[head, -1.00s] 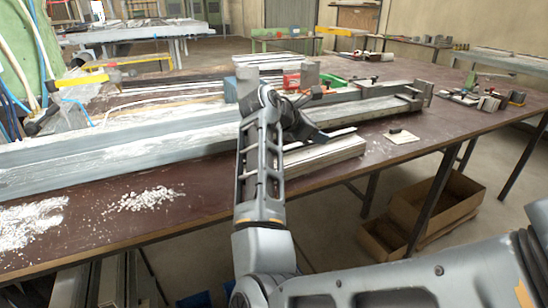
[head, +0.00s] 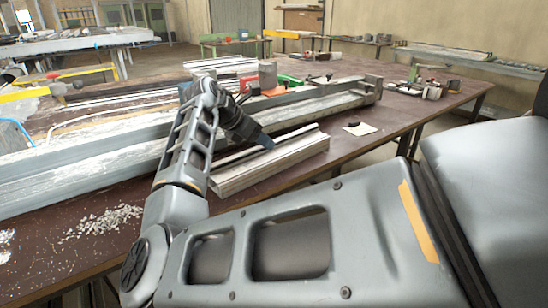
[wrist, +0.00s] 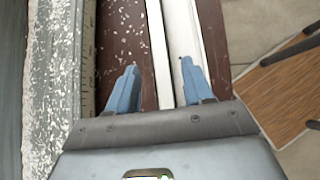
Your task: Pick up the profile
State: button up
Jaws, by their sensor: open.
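The profile (head: 272,162) is a short, pale grey-white length with grooves, lying on the brown table near its front edge. In the wrist view it shows as long white strips (wrist: 184,28) running up the picture. In the wrist view my gripper (wrist: 158,64) is open and empty. Its left finger is over bare brown table and its right finger over the profile's white strip. I cannot tell the height between fingertips and profile.
A long grey clamp rail (head: 90,165) lies behind the profile. In the wrist view a speckled pale surface (wrist: 62,60) runs along the left. The table (head: 395,125) is mostly clear to the right, with a small pale card (head: 360,129).

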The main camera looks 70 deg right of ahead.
jog(key=shift+s+d+f, duration=0.2)
jog(key=shift+d+f, duration=0.15)
jog(key=shift+f, duration=0.05)
grip_shut()
dwell(1.2)
